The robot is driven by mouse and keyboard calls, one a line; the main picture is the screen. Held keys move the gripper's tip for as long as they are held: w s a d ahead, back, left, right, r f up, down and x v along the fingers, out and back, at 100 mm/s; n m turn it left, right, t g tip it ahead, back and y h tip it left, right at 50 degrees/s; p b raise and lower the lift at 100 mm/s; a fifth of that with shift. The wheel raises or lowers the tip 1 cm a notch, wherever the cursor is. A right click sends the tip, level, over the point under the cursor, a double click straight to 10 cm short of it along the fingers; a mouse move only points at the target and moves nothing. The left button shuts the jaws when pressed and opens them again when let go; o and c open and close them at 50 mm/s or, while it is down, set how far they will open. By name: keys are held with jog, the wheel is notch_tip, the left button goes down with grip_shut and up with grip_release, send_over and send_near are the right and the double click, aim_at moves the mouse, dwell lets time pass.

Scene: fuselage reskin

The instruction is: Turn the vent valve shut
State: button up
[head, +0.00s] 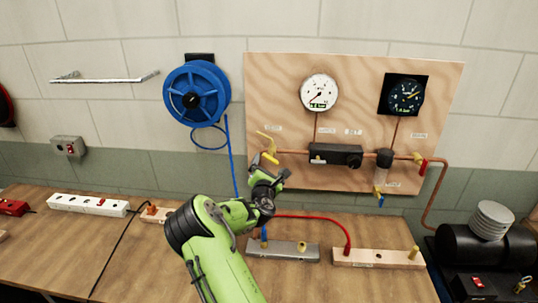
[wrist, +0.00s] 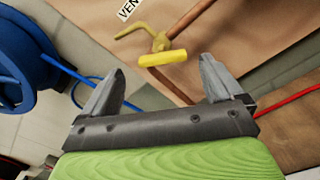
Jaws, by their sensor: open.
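The vent valve (head: 269,157) is a yellow fitting at the left end of the copper pipe on the plywood board, with a curved yellow spout above it. In the wrist view its yellow bar handle (wrist: 163,58) lies ahead of my fingertips, roughly centred across the gap. Part of a label reading "VEN" shows above it. My gripper (head: 267,172) is open and empty, just below the valve in the head view; it also shows in the wrist view (wrist: 162,68). The handle appears apart from both fingers. My gripper partly covers the valve's lower side in the head view.
The plywood board (head: 260,90) carries a white gauge (head: 319,92), a dark gauge (head: 406,94), a black regulator (head: 335,154) and a red-handled valve (head: 421,164). A blue hose reel (head: 195,94) hangs left. Fitting blocks and a red hose (head: 318,218) lie on the bench below.

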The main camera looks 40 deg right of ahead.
aim_at(271, 160)
jog(key=x, duration=0.4)
jog(key=shift+d+p, duration=0.35)
jog(key=shift+d, duration=0.1)
jog(key=shift+w+d, duration=0.3)
jog(key=shift+w, duration=0.1)
jog(key=shift+c, duration=0.4)
jog(key=c, duration=1)
